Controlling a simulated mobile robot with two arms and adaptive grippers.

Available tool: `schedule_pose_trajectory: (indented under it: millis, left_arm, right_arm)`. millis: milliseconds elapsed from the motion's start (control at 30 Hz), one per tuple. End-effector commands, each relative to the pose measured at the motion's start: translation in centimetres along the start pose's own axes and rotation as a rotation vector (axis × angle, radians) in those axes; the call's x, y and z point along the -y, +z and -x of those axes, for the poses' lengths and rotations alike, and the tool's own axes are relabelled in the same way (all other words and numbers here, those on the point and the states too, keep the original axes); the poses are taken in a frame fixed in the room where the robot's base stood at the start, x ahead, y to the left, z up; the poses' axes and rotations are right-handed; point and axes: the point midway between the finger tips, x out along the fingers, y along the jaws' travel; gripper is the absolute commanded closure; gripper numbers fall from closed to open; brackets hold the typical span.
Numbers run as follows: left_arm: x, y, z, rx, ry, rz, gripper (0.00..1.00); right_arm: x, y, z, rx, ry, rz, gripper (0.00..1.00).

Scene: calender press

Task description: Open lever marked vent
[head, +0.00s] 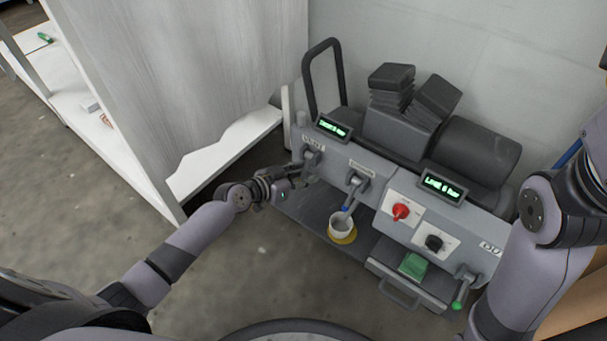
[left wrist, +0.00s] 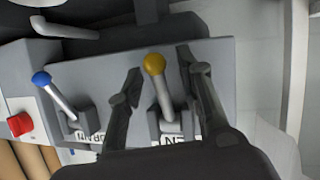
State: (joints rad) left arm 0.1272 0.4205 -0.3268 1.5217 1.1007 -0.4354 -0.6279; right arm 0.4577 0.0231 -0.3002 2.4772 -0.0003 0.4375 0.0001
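The vent lever (head: 311,156) is at the left end of the grey press front, below a label that appears to read VENT. In the left wrist view it is a grey lever with a yellow ball knob (left wrist: 154,65), above a partly hidden label. My left gripper (head: 304,175) is at this lever. In the left wrist view my left gripper (left wrist: 158,68) is open, one finger on each side of the lever, with visible gaps. The right arm shows at the right edge, but its gripper is out of view.
A blue-knobbed lever (left wrist: 58,95) stands beside the vent lever; it also shows in the head view (head: 352,190). A red knob (head: 401,211) and a black knob (head: 434,242) are farther right. A white cabinet (head: 190,80) stands left.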

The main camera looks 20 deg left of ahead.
Motion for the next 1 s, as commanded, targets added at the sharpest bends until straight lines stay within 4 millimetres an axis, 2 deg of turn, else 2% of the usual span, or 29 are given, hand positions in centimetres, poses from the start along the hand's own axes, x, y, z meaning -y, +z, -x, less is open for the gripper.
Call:
schedule_pose_trajectory:
  millis: [67,467,1000]
  left_arm:
    - [0.01,0.01,0.02,0.0,0.0,0.0,0.74]
    - [-0.04,0.02,0.02,0.0,0.001,0.001,1.0]
    - [-0.23,0.06,-0.01,0.0,0.004,0.004,1.0]
  right_arm:
    - [0.01,0.0,0.01,0.0,0.0,0.0,1.0]
    - [0.01,-0.01,0.02,0.0,0.0,-0.001,1.0]
    - [0.0,-0.02,0.03,-0.001,0.0,0.0,1.0]
